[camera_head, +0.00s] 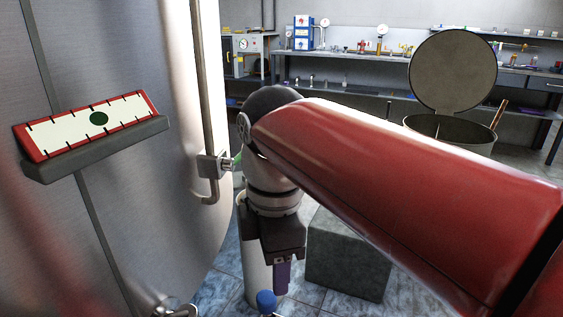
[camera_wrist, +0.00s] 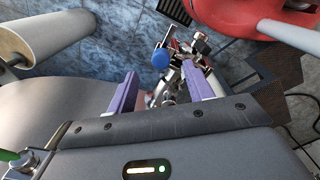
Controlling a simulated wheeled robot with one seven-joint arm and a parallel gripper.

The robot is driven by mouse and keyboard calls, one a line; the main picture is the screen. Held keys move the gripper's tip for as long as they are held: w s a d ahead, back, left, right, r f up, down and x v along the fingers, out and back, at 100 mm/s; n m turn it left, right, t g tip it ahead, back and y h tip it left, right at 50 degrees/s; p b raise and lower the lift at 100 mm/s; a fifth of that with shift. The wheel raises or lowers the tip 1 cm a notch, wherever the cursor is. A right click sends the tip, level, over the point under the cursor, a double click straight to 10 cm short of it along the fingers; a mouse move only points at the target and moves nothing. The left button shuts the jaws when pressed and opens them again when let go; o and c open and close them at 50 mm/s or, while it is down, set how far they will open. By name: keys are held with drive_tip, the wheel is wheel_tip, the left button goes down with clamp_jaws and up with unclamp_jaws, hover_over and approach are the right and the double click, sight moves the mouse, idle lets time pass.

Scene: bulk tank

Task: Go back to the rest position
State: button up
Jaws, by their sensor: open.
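My gripper (camera_head: 282,277) hangs pointing down at the end of my red arm, in the lower middle of the head view. In the wrist view its two purple fingers (camera_wrist: 158,92) stand apart with a clear gap. Nothing is held between them. A metal valve fitting with a blue round knob (camera_wrist: 160,58) lies beyond the fingers. The blue knob also shows below the gripper in the head view (camera_head: 267,301). I cannot tell the exact distance between fingers and fitting.
A large steel tank (camera_head: 130,220) with a red-framed gauge plate (camera_head: 88,125) stands at left, with a vertical pipe (camera_head: 206,90). A grey block (camera_head: 345,257) sits right of the gripper. A lidded drum (camera_head: 452,70) and benches (camera_head: 350,89) stand behind. Blue tiled floor shows below.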

drive_tip(key=s+d+f+m+t, duration=0.2)
drive_tip(key=d+f+m, duration=0.3)
drive_tip(key=d+m, duration=0.3)
drive_tip(key=s+d+f+m+t, duration=0.1)
drive_tip(key=d+f+m+t, duration=0.2)
drive_tip(key=d+f+m, duration=0.3)
drive_tip(key=d+m, duration=0.3)
drive_tip(key=m, duration=0.4)
drive_tip(key=shift+s+d, duration=0.2)
drive_tip(key=shift+s, duration=0.2)
